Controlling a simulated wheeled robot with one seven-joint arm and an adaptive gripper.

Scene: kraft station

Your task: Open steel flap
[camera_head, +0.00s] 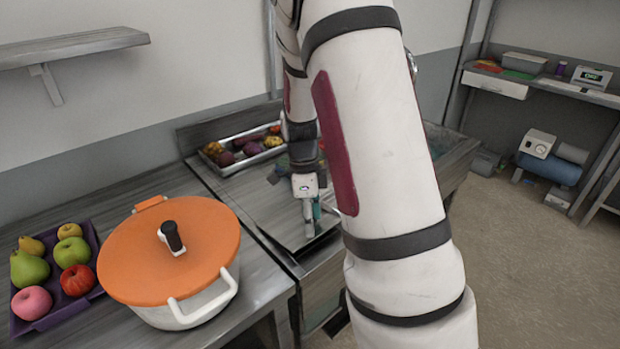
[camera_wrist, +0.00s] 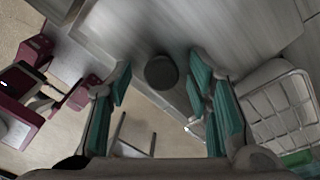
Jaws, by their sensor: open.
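In the wrist view, a grey steel panel (camera_wrist: 150,25), which looks like the steel flap, carries a round dark knob (camera_wrist: 161,72) near its edge. My gripper (camera_wrist: 160,105) is open, with teal pads on either side of the picture. The knob shows in the gap between the pads, a little beyond them; I cannot tell the exact distance. I see no contact. In the head view my gripper (camera_head: 311,215) points down over the steel counter (camera_head: 270,205) near its front edge. The knob is not clear there, and my arm hides part of the counter.
An orange-lidded pot (camera_head: 190,245) and a purple fruit tray (camera_head: 85,305) stand on the left. A metal tray of produce (camera_head: 235,165) lies behind my gripper. The wrist view shows a pale wire rack (camera_wrist: 275,110) on the right. Open floor (camera_head: 530,260) lies to the right.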

